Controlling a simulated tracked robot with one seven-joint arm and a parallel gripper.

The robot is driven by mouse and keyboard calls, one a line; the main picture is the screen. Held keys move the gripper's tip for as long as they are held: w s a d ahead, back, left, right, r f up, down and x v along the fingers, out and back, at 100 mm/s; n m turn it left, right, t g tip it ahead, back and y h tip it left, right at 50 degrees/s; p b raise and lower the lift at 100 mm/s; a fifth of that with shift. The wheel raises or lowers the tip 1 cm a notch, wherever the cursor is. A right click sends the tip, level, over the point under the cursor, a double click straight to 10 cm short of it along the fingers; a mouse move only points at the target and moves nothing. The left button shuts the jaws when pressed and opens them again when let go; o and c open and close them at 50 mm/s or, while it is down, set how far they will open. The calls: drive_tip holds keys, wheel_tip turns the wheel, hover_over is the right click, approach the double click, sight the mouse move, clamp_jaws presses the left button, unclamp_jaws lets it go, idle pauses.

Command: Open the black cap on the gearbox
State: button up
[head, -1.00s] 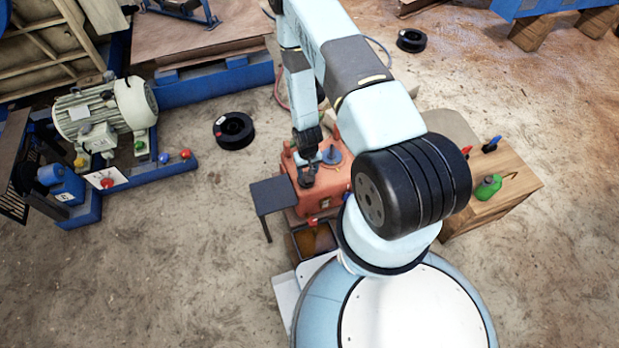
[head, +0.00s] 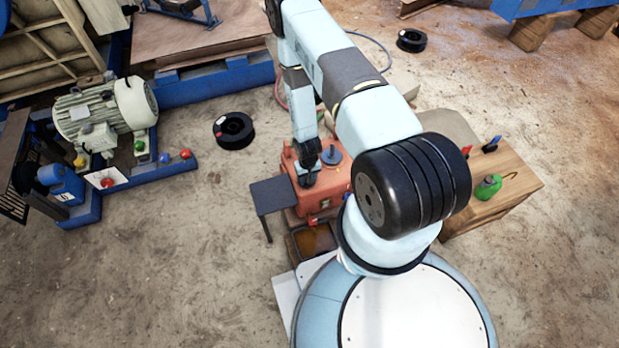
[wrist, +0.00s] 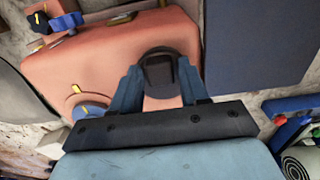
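The black cap (wrist: 160,70) sits on top of the orange-red gearbox (wrist: 98,63) in the wrist view. My gripper (wrist: 158,75) is over it, with one blue-grey finger on each side of the cap. The fingers are apart, and I see no clear sign of them squeezing the cap. In the head view my gripper (head: 306,180) points down at the left part of the gearbox (head: 334,184), where it hides the cap.
A blue round part (head: 331,155) stands on the gearbox just right of my gripper. A small dark table (head: 273,195) is close on the left. A wooden cabinet (head: 505,185) with a green oil can (head: 488,188) stands to the right.

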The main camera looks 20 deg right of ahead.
clamp_jaws()
drive_tip(key=shift+d, duration=0.35)
drive_tip(key=shift+a, duration=0.15)
